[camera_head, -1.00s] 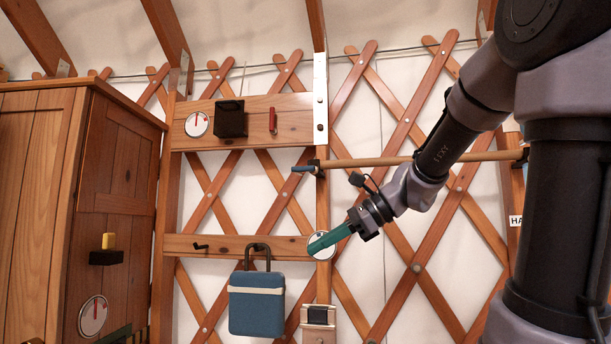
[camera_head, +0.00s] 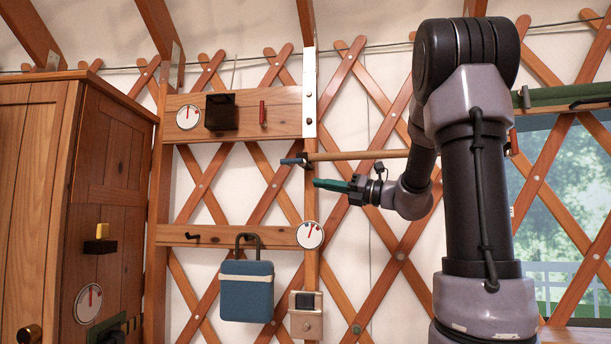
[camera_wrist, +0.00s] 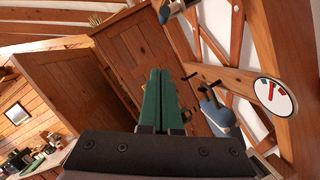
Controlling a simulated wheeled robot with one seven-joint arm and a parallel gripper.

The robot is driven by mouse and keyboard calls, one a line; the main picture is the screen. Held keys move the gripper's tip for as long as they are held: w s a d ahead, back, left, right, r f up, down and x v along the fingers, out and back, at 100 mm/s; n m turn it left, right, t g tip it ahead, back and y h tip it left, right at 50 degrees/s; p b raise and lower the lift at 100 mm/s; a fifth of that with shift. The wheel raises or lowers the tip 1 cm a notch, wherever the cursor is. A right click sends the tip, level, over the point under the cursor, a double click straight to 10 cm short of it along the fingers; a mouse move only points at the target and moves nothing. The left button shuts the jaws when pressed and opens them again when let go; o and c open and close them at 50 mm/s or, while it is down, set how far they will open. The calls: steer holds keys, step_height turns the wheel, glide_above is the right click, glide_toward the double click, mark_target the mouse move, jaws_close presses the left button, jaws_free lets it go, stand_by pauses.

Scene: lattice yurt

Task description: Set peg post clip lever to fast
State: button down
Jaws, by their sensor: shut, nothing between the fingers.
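A small blue lever (camera_head: 290,161) sticks out to the left from a dark clip (camera_head: 307,160) on the wooden post (camera_head: 311,205), at the left end of a wooden rod. The lever looks about level. My gripper (camera_head: 317,183) has green fingers, pointing left, shut and empty. In the picture it is just below and right of the lever, with a gap between them; the depth between them is unclear. In the wrist view the shut fingers (camera_wrist: 158,75) point up the picture, and a blue piece (camera_wrist: 172,8), probably the lever, shows at the top edge.
A white dial (camera_head: 309,235) with a red pointer is on the post below. A blue bag (camera_head: 247,291) hangs from a rail to the left. The wooden rod (camera_head: 360,155) runs right behind my arm. A wooden cabinet (camera_head: 100,190) stands at the far left.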

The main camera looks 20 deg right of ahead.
steer(key=w+a+r, duration=0.5)
steer(key=w+a, duration=0.1)
steer(key=w, duration=0.1)
steer(key=shift+w+a, duration=0.15)
steer(key=shift+w, duration=0.15)
steer(key=shift+w, duration=0.15)
